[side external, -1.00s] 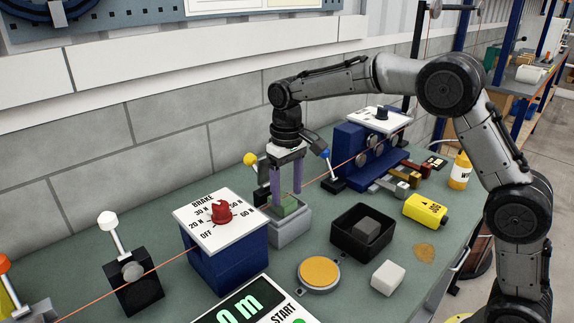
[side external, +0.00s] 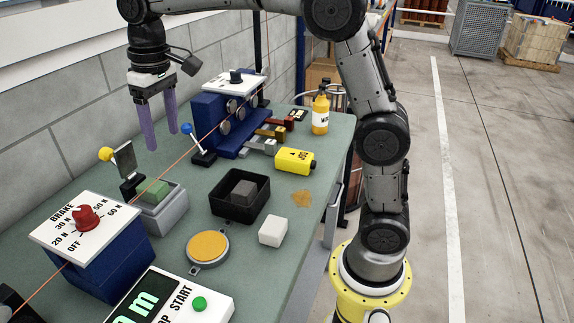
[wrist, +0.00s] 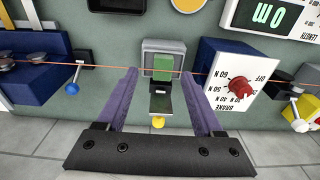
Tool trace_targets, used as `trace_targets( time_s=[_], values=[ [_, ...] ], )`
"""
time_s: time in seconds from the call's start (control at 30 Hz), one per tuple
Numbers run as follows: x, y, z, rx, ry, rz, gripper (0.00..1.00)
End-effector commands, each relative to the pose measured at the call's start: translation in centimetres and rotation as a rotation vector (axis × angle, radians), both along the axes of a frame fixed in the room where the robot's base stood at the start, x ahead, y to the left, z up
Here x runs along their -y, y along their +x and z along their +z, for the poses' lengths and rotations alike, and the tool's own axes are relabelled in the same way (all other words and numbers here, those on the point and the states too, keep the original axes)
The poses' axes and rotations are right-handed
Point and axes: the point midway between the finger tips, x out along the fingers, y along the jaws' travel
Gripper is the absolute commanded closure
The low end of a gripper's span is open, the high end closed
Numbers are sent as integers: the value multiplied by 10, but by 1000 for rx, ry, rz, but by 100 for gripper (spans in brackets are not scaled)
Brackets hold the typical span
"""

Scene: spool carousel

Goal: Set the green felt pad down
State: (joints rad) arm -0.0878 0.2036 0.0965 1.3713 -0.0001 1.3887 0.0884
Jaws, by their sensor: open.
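The green felt pad (side external: 153,192) sits in a grey open-topped holder (side external: 172,217) on the bench. In the wrist view the pad (wrist: 162,63) lies in the same holder (wrist: 164,46), ahead of my fingers. My gripper (side external: 161,140) is open and empty, raised above the bench and apart from the pad, its two purple fingers pointing down. A hinged dark plate (side external: 125,158) with a yellow ball knob (side external: 105,154) stands upright beside the holder. An orange line passes at the pad; I cannot tell whether it touches it.
The brake box (side external: 85,230) with its red knob stands front left of the holder. A blue roller unit (side external: 225,115) with a blue-knobbed lever (side external: 187,129) is behind. A black tray (side external: 239,205) with a dark block, an orange disc (side external: 208,246) and a white block (side external: 272,231) lie right.

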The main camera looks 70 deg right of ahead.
Motion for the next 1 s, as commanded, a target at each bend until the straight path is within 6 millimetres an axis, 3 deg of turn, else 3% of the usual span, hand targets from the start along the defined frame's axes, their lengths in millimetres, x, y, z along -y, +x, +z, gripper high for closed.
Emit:
trace_targets(
  time_s=[0.1,0.23,0.37,0.53,0.73,1.0],
  values=[
    [11,-51,17,78,4,-1,32],
    [21,-106,19,160,6,-2,32],
    [28,-160,8,242,5,-2,32],
    [34,-220,-21,336,0,-1,32],
    [37,-257,-50,401,-6,-2,32],
    [38,-264,-57,412,-7,-1,32]
  ],
)
